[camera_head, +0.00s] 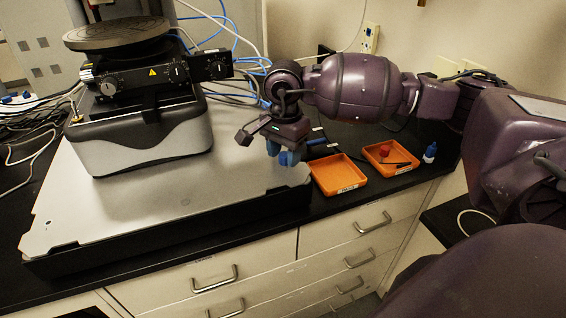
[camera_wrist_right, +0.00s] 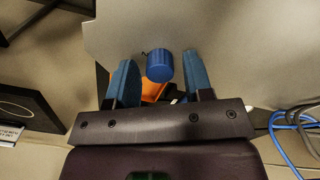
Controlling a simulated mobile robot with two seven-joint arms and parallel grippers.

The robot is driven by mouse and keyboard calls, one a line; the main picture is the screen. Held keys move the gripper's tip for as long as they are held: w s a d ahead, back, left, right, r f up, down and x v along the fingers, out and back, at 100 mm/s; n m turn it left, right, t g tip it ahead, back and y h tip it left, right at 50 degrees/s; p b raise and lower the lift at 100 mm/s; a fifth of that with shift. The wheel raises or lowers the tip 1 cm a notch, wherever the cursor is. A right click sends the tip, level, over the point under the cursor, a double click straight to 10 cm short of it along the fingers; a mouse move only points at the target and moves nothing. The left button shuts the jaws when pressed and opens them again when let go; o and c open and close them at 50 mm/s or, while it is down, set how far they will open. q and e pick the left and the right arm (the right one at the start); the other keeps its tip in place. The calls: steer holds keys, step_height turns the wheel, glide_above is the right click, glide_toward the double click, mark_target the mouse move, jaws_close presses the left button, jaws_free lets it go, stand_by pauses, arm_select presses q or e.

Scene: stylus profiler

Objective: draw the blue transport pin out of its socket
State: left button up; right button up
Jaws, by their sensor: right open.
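The blue transport pin (camera_wrist_right: 160,66) shows in the right wrist view as a round blue knob at the edge of a pale grey plate (camera_wrist_right: 225,45). Its socket is hidden. My right gripper (camera_wrist_right: 160,82) is open, with one blue finger on each side of the knob and gaps visible between. In the head view my right gripper (camera_head: 283,157) is over the right end of the instrument's metal plate (camera_head: 150,195); I cannot pick out the pin there from the blue fingers. My left gripper is not in view.
The black and grey profiler (camera_head: 145,140) with its round stage stands on the plate's left part. Two orange trays (camera_head: 338,186) (camera_head: 408,168) lie right of the gripper; the farther holds a red item. A small blue bottle (camera_head: 430,152) stands beside them. Blue cables run behind.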

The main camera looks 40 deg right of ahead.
stand_by(0.8)
jaws_close()
